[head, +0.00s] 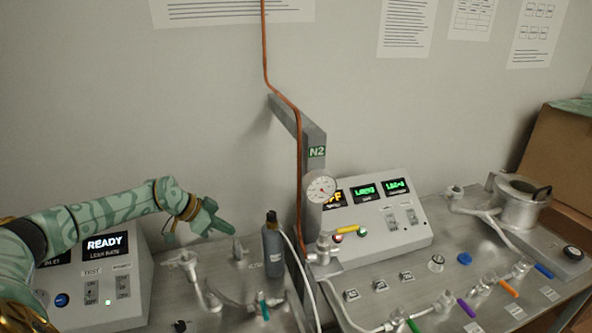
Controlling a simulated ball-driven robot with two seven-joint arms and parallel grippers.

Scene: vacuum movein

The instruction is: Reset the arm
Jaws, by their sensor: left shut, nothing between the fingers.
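My left arm (85,215) comes in from the left edge in a green patterned finish and reaches over the left control box. My left gripper (214,220) is at its end, above the left side of the metal bench. Its fingers are together, pointing right and slightly down, with nothing held. It appears apart from the grey bottle (272,252) to its right. My right gripper is not in view.
The left box (100,272) reads READY. The N2 post (314,170) carries a gauge (321,188) and copper pipe (265,50). A right control box (375,228), coloured valve handles (467,308), a metal chamber (519,208) and a cardboard box (560,150) stand right.

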